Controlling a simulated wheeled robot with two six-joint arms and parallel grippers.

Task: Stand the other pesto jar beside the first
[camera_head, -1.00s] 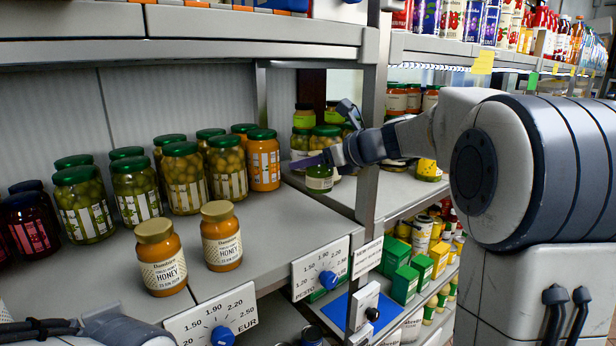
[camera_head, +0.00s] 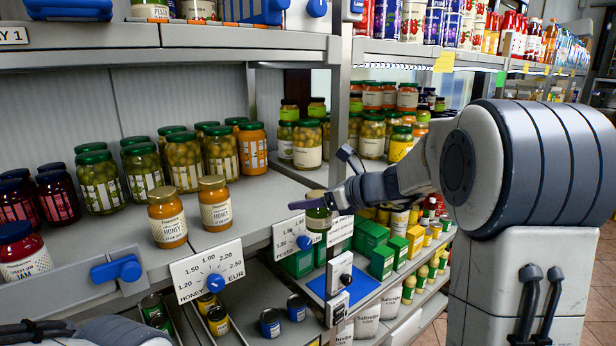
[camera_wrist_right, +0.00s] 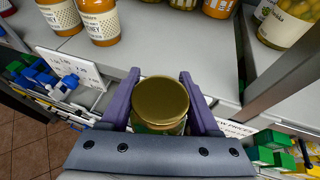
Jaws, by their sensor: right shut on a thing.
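A pesto jar (camera_head: 319,216) with a greenish body and a gold lid is held in my right gripper (camera_head: 318,203). In the right wrist view, the purple fingers flank the jar (camera_wrist_right: 160,103), seen from above with its lid up. The jar is in front of the shelf's front edge, near the pesto price label (camera_head: 300,238), and appears upright. Its base is hidden in the wrist view. I cannot make out a second pesto jar for certain. My left gripper is not in view; only parts of the left arm show at the lower left.
Two honey jars (camera_head: 167,218) stand near the shelf front, left of my right gripper. Several olive jars (camera_head: 185,160) stand behind them. A grey shelf post (camera_head: 338,130) rises behind the held jar. Bare shelf (camera_head: 265,190) lies right of the honey jars. Lower shelves hold green boxes (camera_head: 382,262).

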